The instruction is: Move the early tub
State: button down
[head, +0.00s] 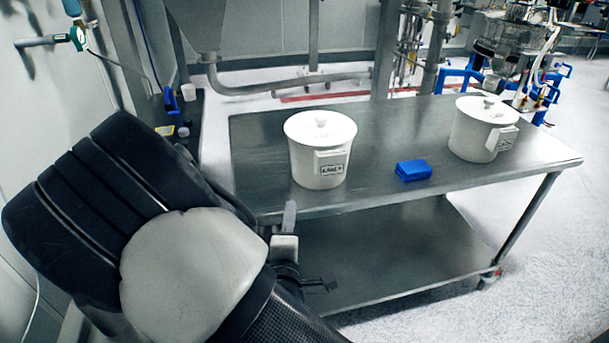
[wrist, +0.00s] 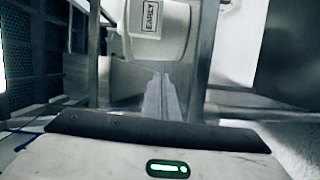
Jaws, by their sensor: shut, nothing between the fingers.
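The tub labelled EARLY (wrist: 135,47) is white and sits at the top of the wrist view, partly cut off by the frame. In the head view a white lidded tub (head: 308,165) stands upright at the table's front left, closest to my gripper; its label is too small to read surely. My gripper (head: 290,213) is at the table's front edge, just in front of and below this tub, and apart from it. In the wrist view the fingers (wrist: 163,85) are shut together and empty, pointing toward the EARLY tub.
A second white lidded tub (head: 474,142) stands at the right of the steel table (head: 385,135). A small blue block (head: 413,170) lies between the tubs near the front edge. Equipment with blue handles (head: 515,45) stands behind the right end. The table's middle back is clear.

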send_near(304, 168)
jog(key=shift+n, duration=0.3)
jog(key=w+a, duration=0.2)
jog(key=w, duration=0.1)
jog(key=shift+w+a+f+b, duration=0.15)
jog(key=shift+w+a+b, duration=0.1)
jog(key=shift+b, duration=0.1)
jog(key=shift+w+d, duration=0.8)
jog(key=shift+d, duration=0.1)
jog(key=shift+w+d, duration=0.4)
